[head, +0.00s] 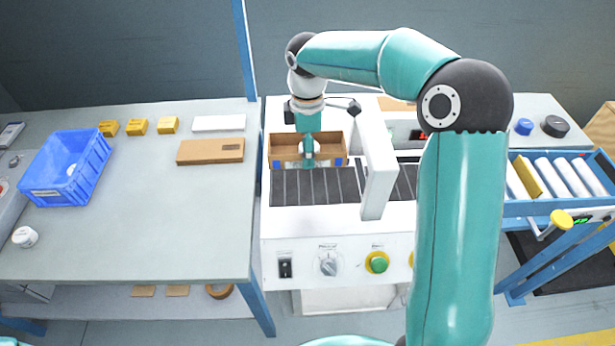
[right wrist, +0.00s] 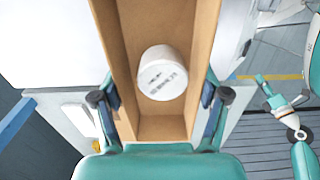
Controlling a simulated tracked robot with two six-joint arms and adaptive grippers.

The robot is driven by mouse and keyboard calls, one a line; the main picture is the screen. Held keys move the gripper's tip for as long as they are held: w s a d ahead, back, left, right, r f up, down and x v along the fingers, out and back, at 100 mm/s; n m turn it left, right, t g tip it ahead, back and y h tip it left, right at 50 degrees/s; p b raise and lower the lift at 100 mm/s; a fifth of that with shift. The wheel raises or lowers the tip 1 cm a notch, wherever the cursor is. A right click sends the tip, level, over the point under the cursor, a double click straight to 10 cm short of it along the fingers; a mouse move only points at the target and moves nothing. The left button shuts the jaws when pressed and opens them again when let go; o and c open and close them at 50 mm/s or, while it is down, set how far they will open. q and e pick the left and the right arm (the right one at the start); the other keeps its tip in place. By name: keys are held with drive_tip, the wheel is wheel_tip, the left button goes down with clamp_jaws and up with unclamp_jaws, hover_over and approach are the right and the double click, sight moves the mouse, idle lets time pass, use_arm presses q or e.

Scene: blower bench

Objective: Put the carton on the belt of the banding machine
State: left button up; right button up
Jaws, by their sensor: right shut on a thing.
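The carton (head: 280,148) is an open brown box with a white tub (right wrist: 162,73) inside. My right gripper (head: 308,150) reaches down over it. In the right wrist view my right gripper (right wrist: 163,108) has one finger on each side of the carton (right wrist: 162,128) and is shut on it. The carton is at the back of the dark belt (head: 315,186) of the banding machine (head: 335,222), left of its white arch (head: 377,165). I cannot tell whether its base touches the belt. My left gripper (right wrist: 264,88) seems to show small in the right wrist view, its jaws unclear.
The left bench holds a blue crate (head: 45,195), several yellow boxes (head: 137,126), a flat brown carton (head: 210,151), a white box (head: 218,122) and a white tub (head: 25,237). A roller conveyor (head: 560,180) stands right. The belt front is clear.

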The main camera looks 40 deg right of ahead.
sight(307, 186)
wheel_tip(307, 186, down, 11)
drive_tip(key=shift+r, duration=0.1)
idle(0.3)
drive_tip(key=shift+s+a, duration=0.1)
drive_tip(key=o, duration=1.2)
wheel_tip(307, 186, up, 12)
drive_tip(key=shift+r, duration=0.1)
